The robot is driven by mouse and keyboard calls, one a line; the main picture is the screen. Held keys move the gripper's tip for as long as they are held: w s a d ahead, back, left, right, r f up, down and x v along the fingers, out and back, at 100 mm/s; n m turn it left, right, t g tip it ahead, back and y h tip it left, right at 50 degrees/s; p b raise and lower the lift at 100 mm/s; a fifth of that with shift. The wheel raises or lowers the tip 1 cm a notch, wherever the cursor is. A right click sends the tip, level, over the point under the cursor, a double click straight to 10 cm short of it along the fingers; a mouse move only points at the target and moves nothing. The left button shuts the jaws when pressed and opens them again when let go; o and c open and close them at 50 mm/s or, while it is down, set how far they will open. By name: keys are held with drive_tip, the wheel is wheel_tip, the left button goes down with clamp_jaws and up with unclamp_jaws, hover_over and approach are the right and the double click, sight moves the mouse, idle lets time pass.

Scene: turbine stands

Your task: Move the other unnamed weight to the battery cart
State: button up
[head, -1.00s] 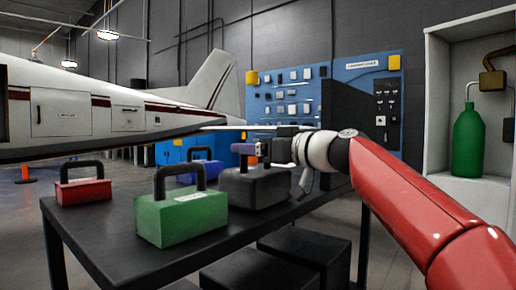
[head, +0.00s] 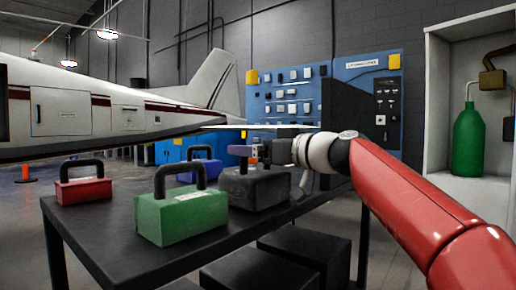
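A dark grey weight (head: 254,190) with no label that I can see stands on the black table (head: 110,236), right of the green weight. My gripper (head: 262,153) is at the top of its handle, coming in from the right. The fingers are small and dark here, so I cannot tell whether they are closed on the handle. A green weight (head: 181,217) with a white label stands at the front. A red weight (head: 83,191) with a pale label is at the left. A blue weight (head: 203,171) is behind, partly hidden. I cannot make out a battery cart.
Black boxes (head: 306,250) stand low beside and under the table. A white cabinet with a green bottle (head: 467,140) is at the right. A blue tool panel (head: 290,97) is at the back. An aircraft (head: 85,112) fills the left background.

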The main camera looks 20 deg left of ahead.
drive_tip(key=v, duration=0.7)
idle(0.4)
drive_tip(key=shift+r, duration=0.1)
